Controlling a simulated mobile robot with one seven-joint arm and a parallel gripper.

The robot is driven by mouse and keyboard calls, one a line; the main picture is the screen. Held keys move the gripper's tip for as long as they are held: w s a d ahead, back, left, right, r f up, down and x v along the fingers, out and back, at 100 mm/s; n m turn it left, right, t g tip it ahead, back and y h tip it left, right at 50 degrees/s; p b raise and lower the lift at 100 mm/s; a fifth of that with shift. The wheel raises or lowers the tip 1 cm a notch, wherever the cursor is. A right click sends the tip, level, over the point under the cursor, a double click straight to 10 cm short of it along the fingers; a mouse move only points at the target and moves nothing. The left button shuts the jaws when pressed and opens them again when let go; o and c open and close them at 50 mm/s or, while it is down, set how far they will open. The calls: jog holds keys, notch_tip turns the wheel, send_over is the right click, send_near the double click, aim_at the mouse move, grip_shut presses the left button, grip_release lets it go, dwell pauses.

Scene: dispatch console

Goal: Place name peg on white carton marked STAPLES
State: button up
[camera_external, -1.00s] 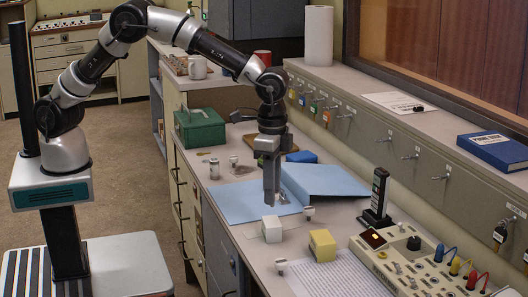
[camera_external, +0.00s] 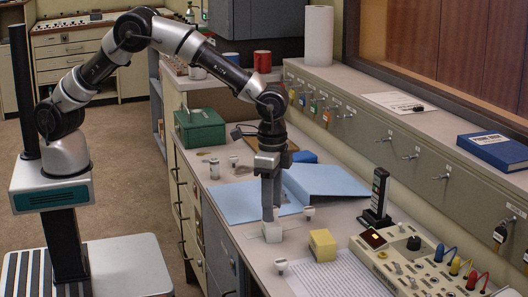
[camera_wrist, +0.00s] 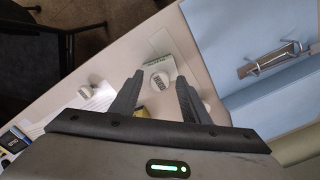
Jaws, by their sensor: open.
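The white carton (camera_external: 272,233) stands on the desk just below my gripper (camera_external: 271,218). In the wrist view the carton (camera_wrist: 160,62) shows green print, too small to read. A short round peg with a lettered top (camera_wrist: 158,80) appears over the carton, beyond and between my fingertips; it seems to stand on top, but contact is not clear. My gripper's fingers (camera_wrist: 158,82) are open on either side of it. In the external view the fingers hide this peg. Similar pegs stand near the desk's front edge (camera_external: 281,266) and right of the carton (camera_external: 309,213).
A yellow carton (camera_external: 321,245) stands close to the right. A blue folder (camera_external: 240,203) lies behind. A control panel (camera_external: 425,262) and a printed sheet (camera_external: 345,279) are in front right. A green box (camera_external: 200,129) is farther back.

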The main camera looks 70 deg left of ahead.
notch_tip(320, 180, up, 12)
jog(key=p, duration=0.2)
jog(key=shift+r, duration=0.15)
